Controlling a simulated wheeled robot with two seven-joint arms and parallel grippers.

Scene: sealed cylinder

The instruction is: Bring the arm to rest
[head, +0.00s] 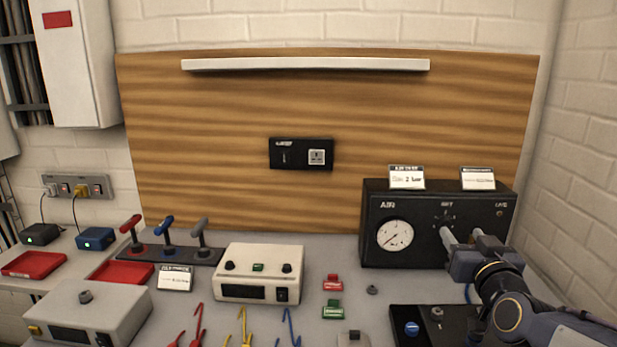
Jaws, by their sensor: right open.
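My right arm (515,308) comes in from the lower right. My right gripper (461,235) is open, its two pale fingers apart with nothing seen between them. It is in front of the lower right part of the black AIR box (376,240), which has a round white gauge (395,235). The fingers cover part of the box front, and I cannot tell whether they touch it. My left gripper is not in view.
A black tray (402,318) with a blue knob (412,328) lies below the right arm. A cream control box (259,272), a grey box (88,316), three levers (167,240) and coloured hooks (244,325) fill the left and middle. A brick wall (590,150) bounds the right.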

